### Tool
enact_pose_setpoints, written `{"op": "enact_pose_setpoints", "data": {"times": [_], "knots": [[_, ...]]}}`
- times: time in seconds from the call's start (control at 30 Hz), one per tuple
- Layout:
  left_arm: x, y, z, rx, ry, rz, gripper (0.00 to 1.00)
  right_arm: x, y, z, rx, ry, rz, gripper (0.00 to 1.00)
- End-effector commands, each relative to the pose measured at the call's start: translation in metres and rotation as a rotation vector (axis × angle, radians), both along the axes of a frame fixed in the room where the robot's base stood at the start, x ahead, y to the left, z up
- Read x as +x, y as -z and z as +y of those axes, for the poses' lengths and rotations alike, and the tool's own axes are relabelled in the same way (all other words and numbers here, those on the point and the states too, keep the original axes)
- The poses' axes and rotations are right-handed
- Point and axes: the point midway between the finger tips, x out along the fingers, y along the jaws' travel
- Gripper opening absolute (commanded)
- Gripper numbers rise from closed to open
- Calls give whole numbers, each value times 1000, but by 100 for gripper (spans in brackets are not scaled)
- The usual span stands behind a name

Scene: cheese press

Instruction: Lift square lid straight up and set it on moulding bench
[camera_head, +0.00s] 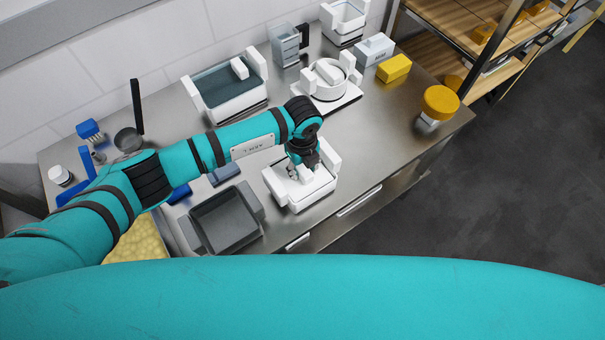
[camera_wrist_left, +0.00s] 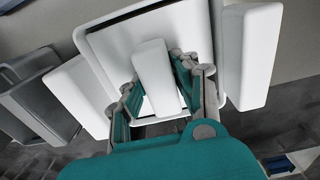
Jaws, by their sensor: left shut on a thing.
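The white square lid (camera_wrist_left: 120,45) has a raised bar handle (camera_wrist_left: 158,75). It sits at the white square mould (camera_head: 301,199), which has a side grip on two sides, near the front edge of the steel bench (camera_head: 360,150). My left gripper (camera_head: 304,172) comes down over the lid from above. In the left wrist view my left gripper (camera_wrist_left: 160,88) has a finger on each side of the handle and is shut on it. I cannot tell whether the lid is lifted at all from the mould. My right gripper is not in view.
A grey tray (camera_head: 256,206) stands just left of the mould. Behind are a white tub with dark mesh (camera_head: 222,105), a round white mould (camera_head: 331,98), a yellow block (camera_head: 394,68) and a yellow-topped jar (camera_head: 440,101). The bench right of the mould is clear.

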Motion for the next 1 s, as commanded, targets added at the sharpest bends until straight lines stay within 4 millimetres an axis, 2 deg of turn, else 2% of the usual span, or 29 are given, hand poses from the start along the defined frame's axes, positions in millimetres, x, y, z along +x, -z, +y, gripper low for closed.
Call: {"op": "enact_pose_setpoints", "data": {"times": [0.27,1.0], "knots": [[1,-8,0,-1,0,-2,3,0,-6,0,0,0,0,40],[1,-60,0,-1,0,-2,3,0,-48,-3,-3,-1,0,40]]}}
